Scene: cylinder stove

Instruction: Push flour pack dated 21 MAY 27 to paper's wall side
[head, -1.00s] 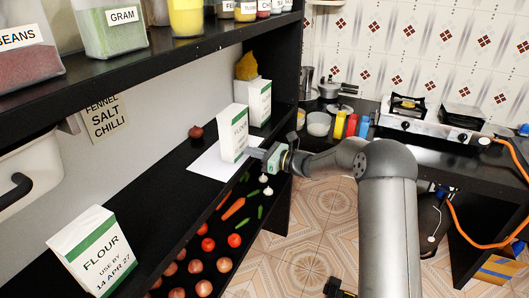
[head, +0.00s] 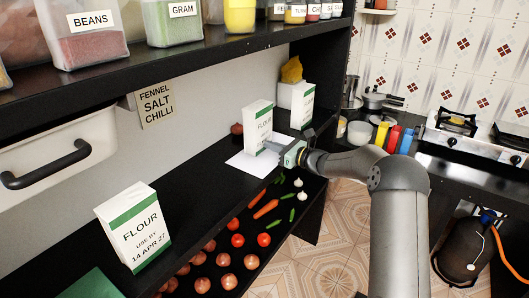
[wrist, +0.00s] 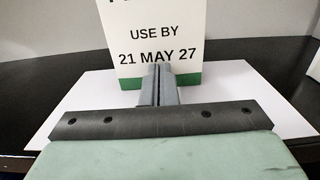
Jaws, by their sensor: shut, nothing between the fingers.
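The flour pack dated 21 MAY 27 (head: 257,125) is a white box with a green bottom band, standing upright on the white paper (head: 246,164). The wrist view shows its face (wrist: 157,38) with the date straight ahead of the fingers. Paper (wrist: 60,92) shows on both sides of the pack and reaches beyond its near base edge. My gripper (head: 274,147) is shut and empty, low at the pack's room-side face. Its fingertips (wrist: 160,72) overlap the green band in the wrist view; I cannot tell whether they touch it.
Another flour pack (head: 132,230), marked 14 APR 27, stands at the near left. A further white pack (head: 302,105) stands behind, with an onion (head: 237,129) near the wall. A shelf (head: 200,52) with jars hangs above. Vegetables (head: 265,208) lie on a lower level.

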